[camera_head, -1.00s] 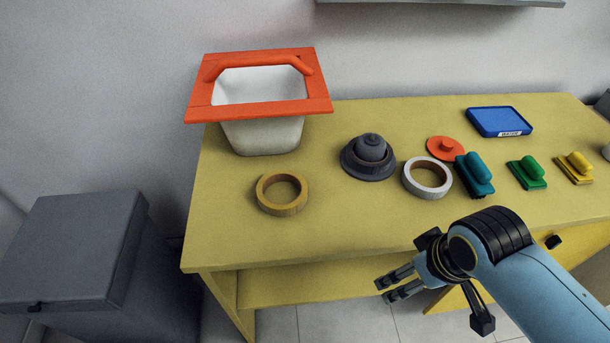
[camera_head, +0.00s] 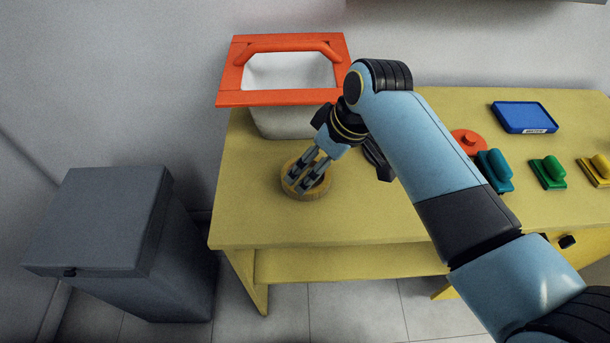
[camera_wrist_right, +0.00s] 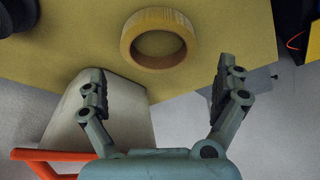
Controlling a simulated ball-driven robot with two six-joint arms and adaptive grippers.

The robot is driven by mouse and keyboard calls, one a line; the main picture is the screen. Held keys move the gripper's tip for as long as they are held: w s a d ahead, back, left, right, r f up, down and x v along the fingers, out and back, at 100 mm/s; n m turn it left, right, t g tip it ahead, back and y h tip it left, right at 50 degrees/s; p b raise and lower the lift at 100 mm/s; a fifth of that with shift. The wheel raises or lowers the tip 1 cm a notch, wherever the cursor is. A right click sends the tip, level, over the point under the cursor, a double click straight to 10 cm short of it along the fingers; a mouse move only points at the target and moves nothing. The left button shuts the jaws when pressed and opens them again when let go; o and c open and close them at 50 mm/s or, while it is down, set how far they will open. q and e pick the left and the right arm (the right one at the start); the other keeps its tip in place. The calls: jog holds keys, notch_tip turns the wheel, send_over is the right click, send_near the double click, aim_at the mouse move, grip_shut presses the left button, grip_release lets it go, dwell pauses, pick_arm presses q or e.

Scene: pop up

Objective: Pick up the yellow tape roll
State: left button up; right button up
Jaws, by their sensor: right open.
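The yellow tape roll (camera_head: 318,188) lies flat on the yellow table, left of its middle. My right gripper (camera_head: 297,186) reaches over it from the right, and its fingers partly cover the roll in the head view. In the right wrist view the roll (camera_wrist_right: 160,38) lies beyond the open fingertips, roughly centred between them. The right gripper (camera_wrist_right: 158,85) is open, with nothing between its fingers. I cannot tell how high the fingertips are above the roll. My left gripper is not in view.
A white bin with an orange rim (camera_head: 232,75) stands just behind the roll. My right arm hides part of the table. A red lid (camera_head: 468,141), teal (camera_head: 496,170), green (camera_head: 548,172) and yellow (camera_head: 598,170) brushes and a blue tray (camera_head: 525,117) are right. A grey box (camera_head: 100,215) stands left.

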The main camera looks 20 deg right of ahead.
aim_at(315, 193)
jog(key=x, duration=0.6)
jog(key=shift+d+f, duration=0.15)
jog(key=shift+f, duration=0.05)
jog(key=c, duration=1)
jog(key=shift+r, duration=0.2)
